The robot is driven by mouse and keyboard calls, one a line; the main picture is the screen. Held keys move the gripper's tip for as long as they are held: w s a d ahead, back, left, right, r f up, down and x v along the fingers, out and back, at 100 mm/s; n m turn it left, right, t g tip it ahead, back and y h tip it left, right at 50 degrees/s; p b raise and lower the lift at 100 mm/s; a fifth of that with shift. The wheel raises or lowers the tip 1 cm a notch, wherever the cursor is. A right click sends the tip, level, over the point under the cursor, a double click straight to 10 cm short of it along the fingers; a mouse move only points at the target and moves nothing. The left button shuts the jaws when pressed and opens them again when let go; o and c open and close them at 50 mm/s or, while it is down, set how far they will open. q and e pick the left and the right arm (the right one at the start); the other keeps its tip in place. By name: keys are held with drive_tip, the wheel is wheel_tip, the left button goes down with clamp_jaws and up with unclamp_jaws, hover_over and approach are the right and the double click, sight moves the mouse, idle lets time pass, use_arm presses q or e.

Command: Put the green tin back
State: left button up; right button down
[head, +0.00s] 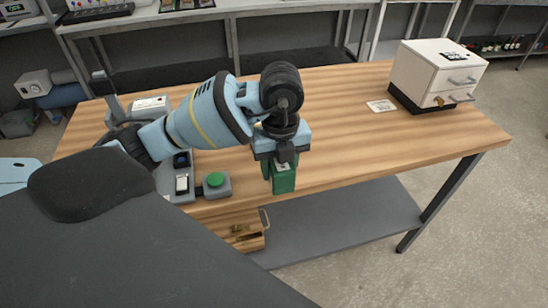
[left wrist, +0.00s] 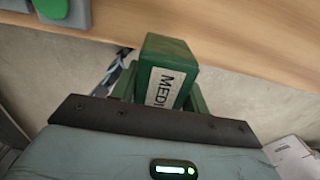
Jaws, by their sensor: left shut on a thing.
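The green tin (head: 284,181) is a small dark green box. In the left wrist view the tin (left wrist: 172,50) shows a white label with letters starting "MEDI"; the rest is hidden. My left gripper (head: 278,168) points down and is shut on the tin, with green fingers on both sides of it (left wrist: 158,92). In the head view the tin overlaps the front edge of the wooden table (head: 350,115); the left wrist view shows floor around it. My right gripper is not in view.
An open wooden drawer (head: 238,232) with small items hangs below the table front. A grey box with a green button (head: 215,180) sits near the front edge. A white cabinet (head: 437,72) and a white card (head: 382,106) are to the right. The table's middle is clear.

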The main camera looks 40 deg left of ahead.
use_arm(q)
drive_tip(key=w+a, duration=0.4)
drive_tip(key=shift+a+f, duration=0.1)
drive_tip(key=shift+f, duration=0.1)
drive_tip(key=shift+w+a, duration=0.35)
drive_tip(key=shift+f, duration=1.8)
drive_tip(key=shift+f, duration=0.15)
drive_tip(key=o, duration=1.2)
